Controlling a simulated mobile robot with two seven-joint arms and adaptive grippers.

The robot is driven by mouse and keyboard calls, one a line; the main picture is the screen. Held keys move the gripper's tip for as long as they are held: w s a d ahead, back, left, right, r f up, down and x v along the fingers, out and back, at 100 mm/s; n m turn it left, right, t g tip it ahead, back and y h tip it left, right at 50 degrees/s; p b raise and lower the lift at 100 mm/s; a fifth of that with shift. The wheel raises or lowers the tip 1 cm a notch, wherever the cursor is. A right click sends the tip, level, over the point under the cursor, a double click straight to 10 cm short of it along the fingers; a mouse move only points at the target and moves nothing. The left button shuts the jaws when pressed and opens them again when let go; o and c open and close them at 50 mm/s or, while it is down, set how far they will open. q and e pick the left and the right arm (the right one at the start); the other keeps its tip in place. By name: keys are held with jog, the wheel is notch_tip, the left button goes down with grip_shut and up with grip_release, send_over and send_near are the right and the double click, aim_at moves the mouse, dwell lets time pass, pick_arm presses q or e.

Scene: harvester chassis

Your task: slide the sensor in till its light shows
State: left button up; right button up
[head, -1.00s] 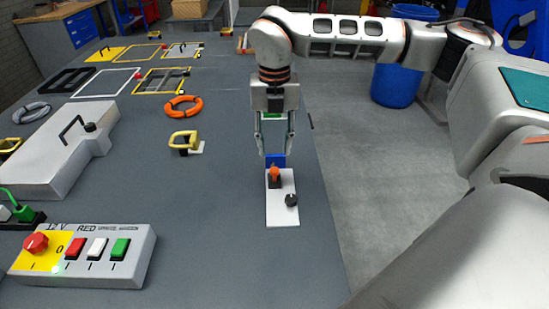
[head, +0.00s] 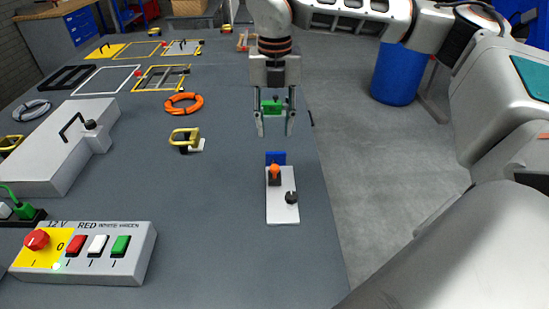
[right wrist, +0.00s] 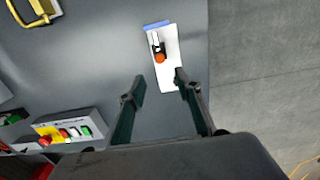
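A white plate (head: 282,212) lies near the right edge of the bench, with a blue block (head: 275,157) at its far end. A small dark part with an orange top (head: 274,169) stands on the plate close to the block, and a black knob (head: 291,198) is at its near right. I cannot tell which part is the sensor or whether a light is lit. My right gripper (head: 274,132) is open and empty, above and beyond the plate. In the right wrist view its fingers (right wrist: 160,84) are apart, with the plate (right wrist: 169,78) beyond them. My left gripper is not in view.
A green part (head: 271,107) shows between the right fingers, seemingly behind them. A yellow handle (head: 184,136) and an orange ring (head: 183,104) lie to the left. A button box (head: 85,252) stands at the near left. Open bench lies between box and plate.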

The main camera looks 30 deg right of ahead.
aim_at(275, 168)
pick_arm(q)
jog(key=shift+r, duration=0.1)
pick_arm(e)
jog(key=shift+f, duration=0.1)
